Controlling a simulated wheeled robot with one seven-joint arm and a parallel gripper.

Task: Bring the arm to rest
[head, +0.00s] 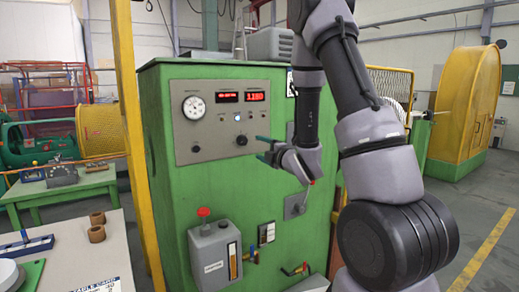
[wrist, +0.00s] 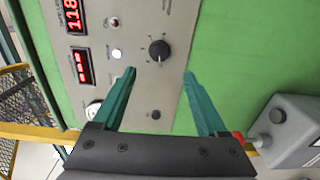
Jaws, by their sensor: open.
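My arm reaches across the front of a green machine cabinet (head: 165,160) in the head view. My gripper (head: 263,148) is near the lower right part of the grey control panel (head: 190,145). In the wrist view its two teal fingers (wrist: 158,75) are spread apart with nothing between them. A black knob (wrist: 159,50) on the panel shows beyond the fingertips, apart from them. I cannot tell the exact gap between the fingertips and the panel.
A grey box with a red cap (head: 204,213) is mounted low on the cabinet. A yellow post (head: 128,120) stands left of it. A table with brown rings (head: 97,234) is at left. A large yellow guard (head: 468,100) stands at right. Open floor (head: 490,220) lies at right.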

